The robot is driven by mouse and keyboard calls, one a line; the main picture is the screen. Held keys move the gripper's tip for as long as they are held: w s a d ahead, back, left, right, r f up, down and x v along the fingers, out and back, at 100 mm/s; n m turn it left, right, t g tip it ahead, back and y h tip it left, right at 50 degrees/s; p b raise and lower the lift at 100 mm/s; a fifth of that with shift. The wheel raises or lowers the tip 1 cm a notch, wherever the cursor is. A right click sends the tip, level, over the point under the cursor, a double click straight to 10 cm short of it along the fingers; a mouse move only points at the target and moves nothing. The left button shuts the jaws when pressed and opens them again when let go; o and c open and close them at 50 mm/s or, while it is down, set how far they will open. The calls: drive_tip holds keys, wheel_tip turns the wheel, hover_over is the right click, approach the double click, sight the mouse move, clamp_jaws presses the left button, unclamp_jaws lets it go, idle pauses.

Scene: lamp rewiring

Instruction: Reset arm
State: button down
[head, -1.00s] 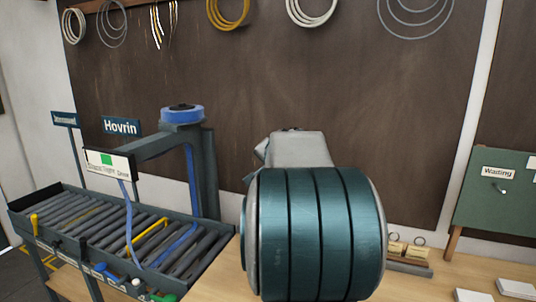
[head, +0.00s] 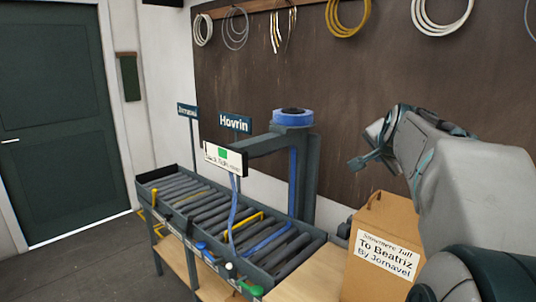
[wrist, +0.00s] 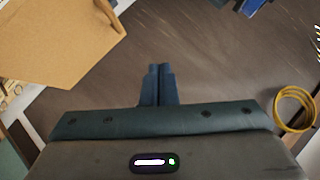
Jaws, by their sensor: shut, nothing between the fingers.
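My gripper (wrist: 160,72) shows in the wrist view with its two dark fingers together and nothing between them. Brown surface lies beyond the fingertips, with no object at them. In the head view my grey and teal arm fills the right side, bent, with the gripper end (head: 358,162) pointing left in front of the brown wall board (head: 280,85). It is above and near a cardboard box (head: 378,222) with a label reading "To Beatriz By Jornavel". The box also shows at the upper left of the wrist view (wrist: 65,40).
A roller conveyor (head: 205,212) with a blue-topped post (head: 293,117) and a "Hovrin" sign (head: 235,122) stands left of the box. Wire coils (head: 348,17) hang on the board. A yellow coil (wrist: 294,109) shows at the wrist view's right. A green door (head: 60,120) and clear floor (head: 80,268) are at left.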

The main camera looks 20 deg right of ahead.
drive_tip(key=s+a+f+n+g+y, duration=0.1)
drive_tip(key=s+a+f+n+y, duration=0.15)
drive_tip(key=a+f+n, duration=0.4)
drive_tip(key=s+a+f+n+g+y, duration=0.1)
drive_tip(key=s+a+f, duration=0.25)
drive_tip(key=a, duration=0.55)
drive_tip(key=s+a+f+n+g+y, duration=0.1)
drive_tip(key=s+a+f+n+g, duration=0.3)
drive_tip(key=s+a+f+n, duration=0.4)
drive_tip(key=s+a+f, duration=0.3)
drive_tip(key=s+f, duration=0.2)
drive_tip(key=s, duration=0.1)
drive_tip(key=shift+a+f+g+y, duration=0.35)
drive_tip(key=shift+g, duration=0.05)
